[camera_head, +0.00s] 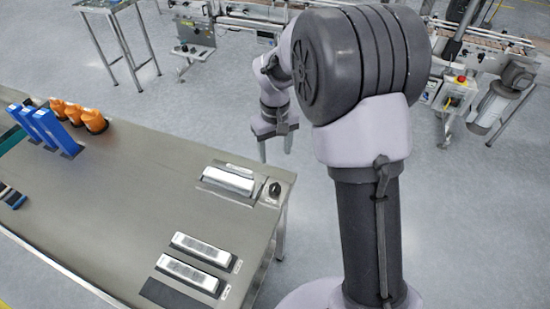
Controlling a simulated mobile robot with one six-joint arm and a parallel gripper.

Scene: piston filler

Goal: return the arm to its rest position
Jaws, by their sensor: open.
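My gripper (275,147) points down in the upper middle of the head view, beyond the right end of the steel table (130,190). Its two fingers are apart, with floor showing between them, and they hold nothing. My arm's large dark joint and grey column fill the right of centre and hide part of the scene behind. The gripper appears clear of the table.
Orange parts (93,121) and blue upright parts (46,128) stand at the table's left. Silver blocks (229,181) (201,249) and a black knob (274,189) are at its right. A small steel stand (122,50) and conveyor machinery (500,42) stand behind. Open floor lies between.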

